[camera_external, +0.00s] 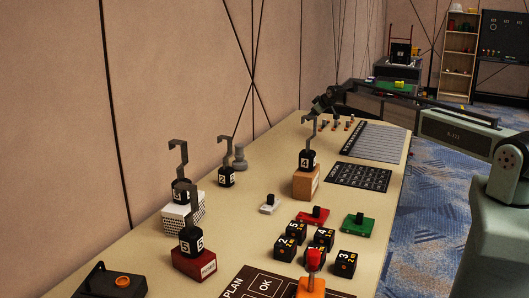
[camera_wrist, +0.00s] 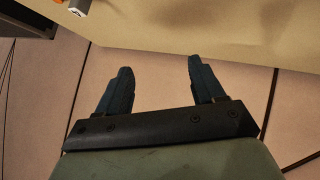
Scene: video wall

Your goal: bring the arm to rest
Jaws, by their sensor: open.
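My gripper (camera_external: 322,103) is at the far end of my arm, raised near the wall side of the table (camera_external: 235,215). In the wrist view my gripper (camera_wrist: 158,78) shows two dark fingers spread apart, with nothing between them. Beyond the fingers lie the pinkish wall panels and the edge of the pale table (camera_wrist: 200,30). No object touches the fingers in the wrist view.
A hooked weight (camera_external: 308,160) marked 4 stands on a wooden block (camera_external: 307,185) below my gripper. Small pegs (camera_external: 336,124) stand near the far end.

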